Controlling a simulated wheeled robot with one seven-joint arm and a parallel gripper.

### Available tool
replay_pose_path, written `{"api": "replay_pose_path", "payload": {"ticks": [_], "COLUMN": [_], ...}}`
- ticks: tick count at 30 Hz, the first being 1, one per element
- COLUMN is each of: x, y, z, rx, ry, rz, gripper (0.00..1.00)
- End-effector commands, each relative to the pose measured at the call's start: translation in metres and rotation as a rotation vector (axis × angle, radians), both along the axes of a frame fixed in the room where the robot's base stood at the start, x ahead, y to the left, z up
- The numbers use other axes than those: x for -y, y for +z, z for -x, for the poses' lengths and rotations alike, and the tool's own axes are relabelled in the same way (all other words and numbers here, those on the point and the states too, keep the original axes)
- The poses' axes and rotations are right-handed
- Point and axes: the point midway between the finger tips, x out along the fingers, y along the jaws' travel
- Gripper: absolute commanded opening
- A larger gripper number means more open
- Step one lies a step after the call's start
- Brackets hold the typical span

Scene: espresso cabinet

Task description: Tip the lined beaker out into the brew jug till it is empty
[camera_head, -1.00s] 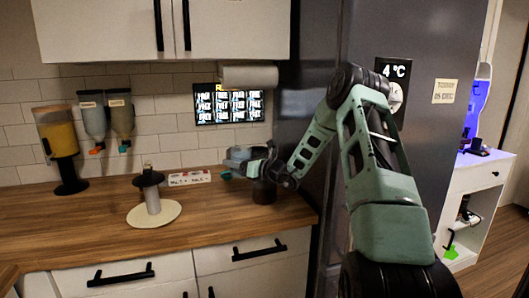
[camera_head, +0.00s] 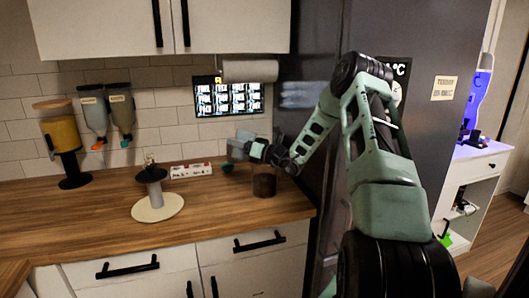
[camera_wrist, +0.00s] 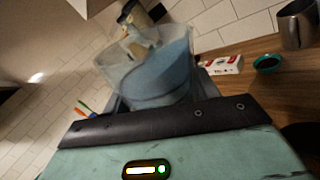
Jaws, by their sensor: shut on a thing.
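My gripper (camera_head: 246,147) is shut on a clear beaker (camera_head: 236,150) and holds it above the counter at the back, near the wall. In the wrist view the beaker (camera_wrist: 152,85) fills the space between the fingers, and something blue shows inside. It looks tilted in that picture, but the camera is tilted too. I cannot make out a line on it. A dark cylindrical vessel (camera_head: 264,185), perhaps the brew jug, stands upright on the counter, below and right of my gripper. It also shows in the wrist view (camera_wrist: 298,24), apart from the beaker.
A pedestal on a pale round base (camera_head: 158,209) stands left. A small teal ring-like thing (camera_head: 228,168) and a white labelled strip (camera_head: 191,170) lie near the wall. The fridge (camera_head: 310,110) rises right of the vessel. The front counter is clear.

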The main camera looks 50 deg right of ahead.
Motion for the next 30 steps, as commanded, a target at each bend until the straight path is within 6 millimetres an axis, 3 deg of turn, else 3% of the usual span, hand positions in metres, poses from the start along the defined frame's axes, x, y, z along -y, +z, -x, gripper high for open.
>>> {"api": "replay_pose_path", "payload": {"ticks": [30], "x": [0.0103], "y": [0.0093], "z": [0.0002], "rx": [0.005], "ry": [0.000], "rz": [-0.137], "gripper": [0.37]}}
